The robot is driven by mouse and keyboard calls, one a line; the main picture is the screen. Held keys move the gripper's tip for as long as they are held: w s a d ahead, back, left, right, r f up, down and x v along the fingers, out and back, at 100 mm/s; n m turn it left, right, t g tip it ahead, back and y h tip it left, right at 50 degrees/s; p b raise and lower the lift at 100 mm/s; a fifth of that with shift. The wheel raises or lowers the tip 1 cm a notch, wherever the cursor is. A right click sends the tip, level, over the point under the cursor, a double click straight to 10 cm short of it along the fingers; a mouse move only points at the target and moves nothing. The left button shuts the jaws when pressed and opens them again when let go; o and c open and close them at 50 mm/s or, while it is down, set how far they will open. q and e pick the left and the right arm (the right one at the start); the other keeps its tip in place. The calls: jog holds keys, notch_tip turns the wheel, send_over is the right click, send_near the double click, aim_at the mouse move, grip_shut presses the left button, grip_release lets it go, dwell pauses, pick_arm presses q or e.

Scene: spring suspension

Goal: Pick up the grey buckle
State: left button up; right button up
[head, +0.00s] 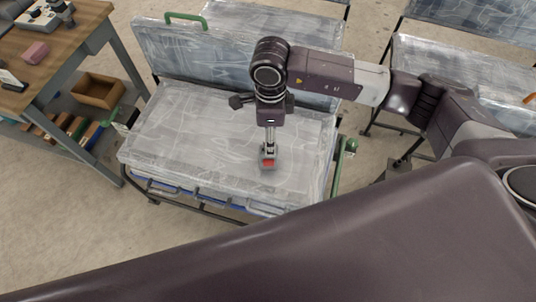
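The grey buckle (268,163), with a red patch on its face, shows at the front middle of the cushioned bench seat (185,125). My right gripper (269,146) comes down from above, directly over the buckle and in line with it in the picture. Its fingers are small and partly hidden by the wrist. I cannot tell whether they touch or grip the buckle, nor whether the buckle rests on the seat. My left gripper is not in view.
The bench backrest (205,52) rises behind the seat, and a green armrest (338,168) stands at its right end. A wooden workbench (55,40) is at the left, with an open wooden box (97,91) below. More benches (480,70) stand behind right.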

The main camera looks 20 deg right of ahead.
aim_at(269, 158)
notch_tip(269, 158, down, 5)
jog(key=shift+w+a+r+p, duration=0.15)
jog(key=shift+p, duration=0.6)
jog(key=shift+f, duration=0.6)
grip_shut()
